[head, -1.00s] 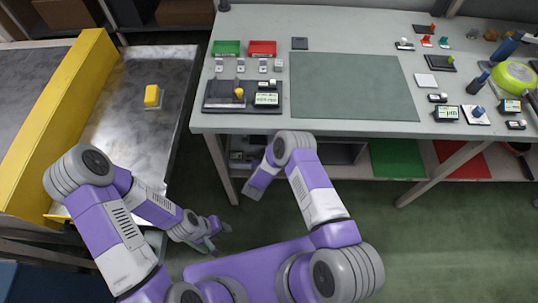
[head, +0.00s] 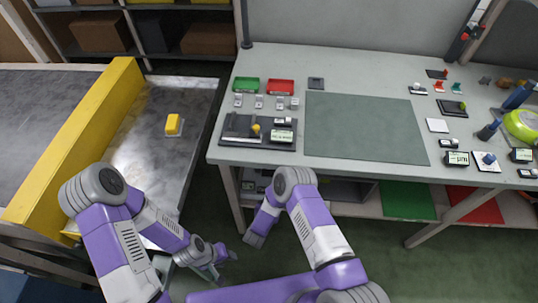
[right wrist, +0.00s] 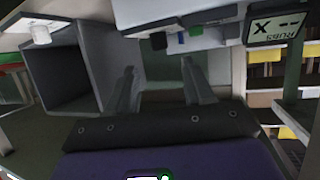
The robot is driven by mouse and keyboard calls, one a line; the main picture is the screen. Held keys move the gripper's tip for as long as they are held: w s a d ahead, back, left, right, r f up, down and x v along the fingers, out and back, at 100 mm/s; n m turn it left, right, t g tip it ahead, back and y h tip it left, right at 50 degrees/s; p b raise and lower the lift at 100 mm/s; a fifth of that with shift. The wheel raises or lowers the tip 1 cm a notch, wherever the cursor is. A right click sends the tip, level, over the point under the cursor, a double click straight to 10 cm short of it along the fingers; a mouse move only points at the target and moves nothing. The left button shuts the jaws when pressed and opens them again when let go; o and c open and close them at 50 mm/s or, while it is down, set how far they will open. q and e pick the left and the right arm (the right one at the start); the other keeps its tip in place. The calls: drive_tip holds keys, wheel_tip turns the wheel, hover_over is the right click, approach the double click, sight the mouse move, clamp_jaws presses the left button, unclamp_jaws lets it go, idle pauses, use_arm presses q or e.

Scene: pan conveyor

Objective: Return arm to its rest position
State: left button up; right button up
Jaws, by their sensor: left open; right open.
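My left gripper (head: 225,264) is at the end of the purple and grey left arm, low over the floor between the conveyor and the workbench. It is open and nothing shows between its fingers. My right arm is bent at the front edge of the workbench, its forearm pointing down and left; the fingers are hard to make out in the head view. In the right wrist view my right gripper (right wrist: 160,85) has its two dark fingers apart with nothing between them.
The workbench (head: 270,158) carries a green mat (head: 365,128), a green tray (head: 246,85), a red tray (head: 281,87) and several small devices. A yellow block (head: 173,124) sits on the metal conveyor (head: 145,150) beside a yellow rail (head: 80,135). Floor shows between them.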

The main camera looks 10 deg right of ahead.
drive_tip(key=s+r+n+g+y+p, duration=0.1)
drive_tip(key=s+r+g+y+p, duration=0.1)
drive_tip(key=s, duration=0.5)
drive_tip(key=s+a+r+n+g+y+p, duration=0.1)
drive_tip(key=s+r+g+y+p, duration=0.1)
drive_tip(key=s+r+g+y, duration=0.3)
drive_tip(key=s+r+n+g+y+p, duration=0.1)
drive_tip(key=s+r+g+y, duration=0.3)
drive_tip(key=s, duration=0.6)
drive_tip(key=shift+a+r+n+p, duration=0.25)
drive_tip(key=shift+r+n+p, duration=0.05)
drive_tip(key=shift+r+p, duration=0.4)
drive_tip(key=shift+w, duration=0.1)
